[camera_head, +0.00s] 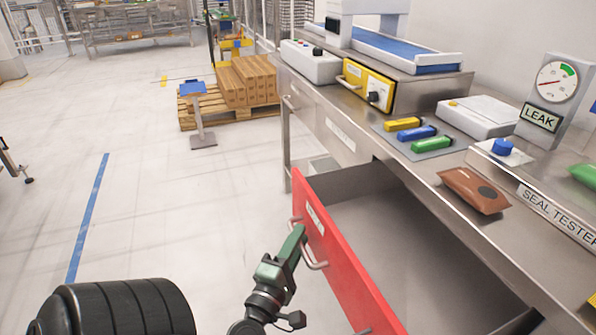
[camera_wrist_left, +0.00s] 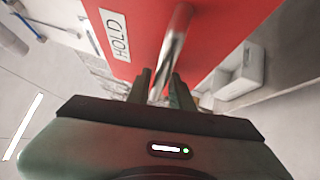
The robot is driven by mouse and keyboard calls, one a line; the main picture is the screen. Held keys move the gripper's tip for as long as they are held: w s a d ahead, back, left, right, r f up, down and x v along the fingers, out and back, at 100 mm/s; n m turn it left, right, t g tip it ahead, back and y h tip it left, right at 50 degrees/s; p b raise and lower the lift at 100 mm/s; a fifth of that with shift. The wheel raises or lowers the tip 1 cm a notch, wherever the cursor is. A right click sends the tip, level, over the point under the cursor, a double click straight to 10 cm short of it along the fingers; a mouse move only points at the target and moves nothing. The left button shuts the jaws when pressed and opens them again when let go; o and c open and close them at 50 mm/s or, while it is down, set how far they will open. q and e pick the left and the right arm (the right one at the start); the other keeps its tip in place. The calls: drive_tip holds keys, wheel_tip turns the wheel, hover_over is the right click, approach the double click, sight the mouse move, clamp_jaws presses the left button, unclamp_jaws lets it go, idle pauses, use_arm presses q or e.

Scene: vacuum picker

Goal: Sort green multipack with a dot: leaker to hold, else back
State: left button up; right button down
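The red drawer front (camera_head: 345,265) stands pulled out, and its grey inside (camera_head: 400,225) looks empty where it shows. It bears a HOLD label in the left wrist view (camera_wrist_left: 114,35). My left gripper (camera_head: 298,238) is at the drawer's metal handle (camera_head: 314,252). In the left wrist view its fingers (camera_wrist_left: 161,88) lie close on both sides of the handle bar (camera_wrist_left: 176,45) and look shut on it. A green pack (camera_head: 584,175) is cut off at the right edge; no dot shows on it. My right gripper is not in view.
A brown pack (camera_head: 468,191) with a dark round spot lies on the counter. Yellow, blue and green bars (camera_head: 432,144) lie on a grey mat. Floor at left is mostly clear.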

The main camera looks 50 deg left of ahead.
use_arm(q)
drive_tip(key=shift+s, duration=0.1)
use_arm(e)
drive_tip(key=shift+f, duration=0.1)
